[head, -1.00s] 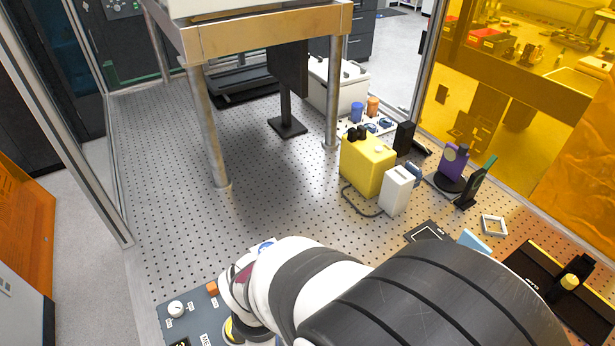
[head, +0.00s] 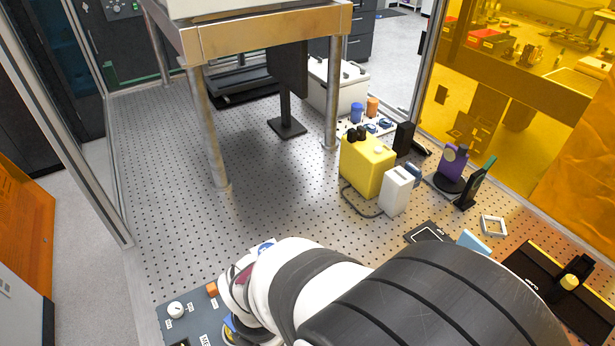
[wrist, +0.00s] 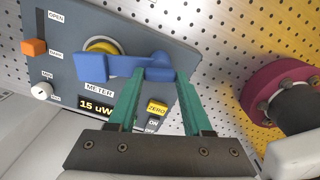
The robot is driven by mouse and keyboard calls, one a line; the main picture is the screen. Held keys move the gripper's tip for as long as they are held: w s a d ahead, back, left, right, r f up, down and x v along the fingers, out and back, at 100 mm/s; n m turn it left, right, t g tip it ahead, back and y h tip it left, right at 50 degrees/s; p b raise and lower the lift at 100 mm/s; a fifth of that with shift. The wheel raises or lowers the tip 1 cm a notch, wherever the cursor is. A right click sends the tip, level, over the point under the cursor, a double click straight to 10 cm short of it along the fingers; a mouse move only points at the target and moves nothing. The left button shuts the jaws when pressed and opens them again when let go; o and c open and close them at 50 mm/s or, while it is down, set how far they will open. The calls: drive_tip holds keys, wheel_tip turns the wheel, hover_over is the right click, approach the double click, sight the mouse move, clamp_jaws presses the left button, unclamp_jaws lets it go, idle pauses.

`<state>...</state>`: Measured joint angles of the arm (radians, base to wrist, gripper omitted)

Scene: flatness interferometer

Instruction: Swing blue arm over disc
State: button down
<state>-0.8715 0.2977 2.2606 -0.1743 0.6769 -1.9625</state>
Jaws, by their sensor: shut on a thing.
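The blue arm (wrist: 122,66) lies across the grey meter panel (wrist: 62,67) in the wrist view. My gripper (wrist: 160,76) has its green fingers on either side of the arm's right end and is shut on it. The arm's square left end overlaps the lower part of a yellow-rimmed disc (wrist: 102,46); the disc's upper rim stays visible. I cannot tell whether the arm touches the disc. In the head view, my arm hides most of the panel (head: 190,318) and the gripper.
The panel has an orange slider (wrist: 34,47), a white knob (wrist: 42,91), a display reading 15 uW and a yellow ZERO button (wrist: 157,108). A dark red round flange (wrist: 270,85) stands to the right. A yellow box (head: 366,165) stands farther back; the perforated table's middle is clear.

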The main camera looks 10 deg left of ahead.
drive_tip(key=shift+n, duration=0.4)
drive_tip(key=shift+c, duration=1.6)
unclamp_jaws()
wheel_tip(320, 180, up, 16)
drive_tip(key=shift+f, duration=0.1)
